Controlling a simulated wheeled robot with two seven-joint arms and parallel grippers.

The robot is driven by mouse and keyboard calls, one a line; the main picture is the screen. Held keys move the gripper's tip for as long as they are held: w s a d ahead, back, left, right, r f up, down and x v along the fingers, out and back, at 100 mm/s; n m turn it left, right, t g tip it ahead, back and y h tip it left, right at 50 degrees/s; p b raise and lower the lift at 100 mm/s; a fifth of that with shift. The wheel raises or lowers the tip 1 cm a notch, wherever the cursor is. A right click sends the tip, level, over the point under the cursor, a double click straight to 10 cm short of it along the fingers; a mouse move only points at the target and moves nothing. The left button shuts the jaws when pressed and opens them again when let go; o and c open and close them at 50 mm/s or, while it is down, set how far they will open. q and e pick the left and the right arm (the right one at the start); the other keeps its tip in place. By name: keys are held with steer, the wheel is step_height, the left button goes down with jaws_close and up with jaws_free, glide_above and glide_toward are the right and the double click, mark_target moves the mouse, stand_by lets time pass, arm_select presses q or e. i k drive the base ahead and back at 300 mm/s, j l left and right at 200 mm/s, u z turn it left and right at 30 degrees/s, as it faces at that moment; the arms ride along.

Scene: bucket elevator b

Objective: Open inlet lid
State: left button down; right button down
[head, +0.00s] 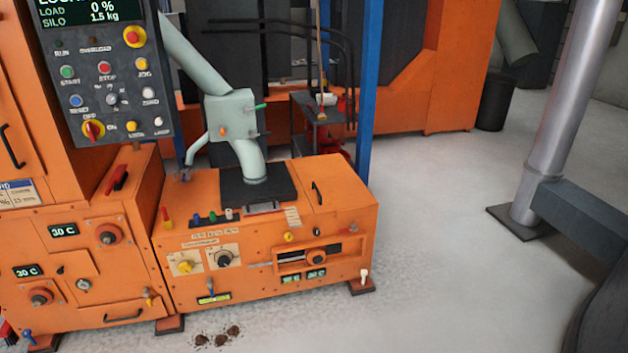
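A low orange machine box (270,235) stands on the floor left of centre, with a pale green pipe (250,160) coming down onto a dark plate (258,188) on its top. To the right of the plate, the flat orange top carries a small black handle (317,192). This top section lies flat and looks closed; I cannot tell for sure that it is the inlet lid. Neither of my grippers is in view.
A control panel (110,85) with buttons and a screen stands at the upper left. A blue post (369,90) rises behind the box. A grey column (568,110) stands on the right. Small brown lumps (218,339) lie on the floor. The floor right of the box is clear.

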mark_target(330, 184)
steer(key=i+l+u, duration=0.15)
steer(key=i+l, duration=2.25)
steer(key=i, duration=0.15)
